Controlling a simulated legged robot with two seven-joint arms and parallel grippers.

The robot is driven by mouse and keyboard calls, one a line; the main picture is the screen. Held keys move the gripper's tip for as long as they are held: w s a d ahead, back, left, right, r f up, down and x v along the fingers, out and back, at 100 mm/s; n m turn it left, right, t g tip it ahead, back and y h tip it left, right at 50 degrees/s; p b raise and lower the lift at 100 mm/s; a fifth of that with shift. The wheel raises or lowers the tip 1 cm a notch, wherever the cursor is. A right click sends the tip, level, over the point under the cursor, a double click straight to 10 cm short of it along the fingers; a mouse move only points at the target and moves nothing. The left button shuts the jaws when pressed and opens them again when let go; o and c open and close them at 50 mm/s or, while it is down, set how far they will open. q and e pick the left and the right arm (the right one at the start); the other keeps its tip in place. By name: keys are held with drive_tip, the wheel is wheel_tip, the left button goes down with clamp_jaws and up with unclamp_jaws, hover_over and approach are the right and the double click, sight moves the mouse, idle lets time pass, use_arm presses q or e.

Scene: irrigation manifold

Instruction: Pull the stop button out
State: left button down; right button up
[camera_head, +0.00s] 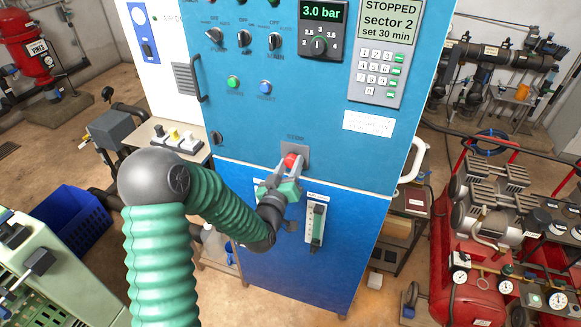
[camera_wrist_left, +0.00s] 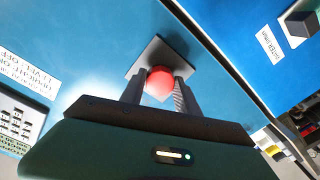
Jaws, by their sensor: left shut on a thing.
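The red stop button (camera_head: 291,160) sits on a grey square plate (camera_head: 302,153) low on the blue cabinet front, under a "STOP" label. My left gripper (camera_head: 289,166) reaches it from below, with its fingers shut around the button. In the left wrist view the red button (camera_wrist_left: 160,83) shows between the two dark fingers (camera_wrist_left: 158,92), in front of the grey plate (camera_wrist_left: 150,56). Whether the button stands in or out cannot be told. My right gripper is not in view.
The blue cabinet (camera_head: 330,120) carries three black knobs, a green button (camera_head: 233,83), a blue button (camera_head: 265,88), a keypad (camera_head: 377,75) and a pressure display (camera_head: 322,15). A door handle (camera_head: 198,80) juts out at left. Red compressor equipment (camera_head: 478,285) stands at right.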

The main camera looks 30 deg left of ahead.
use_arm(q)
drive_tip(key=shift+s+d+f, duration=0.1)
drive_tip(key=shift+s+f, duration=0.05)
drive_tip(key=shift+s, duration=0.05)
drive_tip(key=c, duration=1.1)
unclamp_jaws()
drive_tip(key=shift+w+f, duration=0.1)
drive_tip(key=shift+w, duration=0.05)
drive_tip(key=shift+o, duration=1.1)
drive_tip(key=shift+a, duration=0.2)
drive_tip(key=b+v, duration=0.1)
drive_tip(key=v, duration=0.3)
drive_tip(key=shift+s+d, duration=0.15)
drive_tip(key=shift+s, duration=0.1)
drive_tip(key=p, duration=1.1)
approach(291, 165)
drive_tip(key=s+r, duration=0.1)
drive_tip(key=p+v, duration=0.4)
drive_tip(key=v, duration=0.2)
drive_tip(key=shift+s+f, duration=0.3)
drive_tip(key=shift+f, duration=0.1)
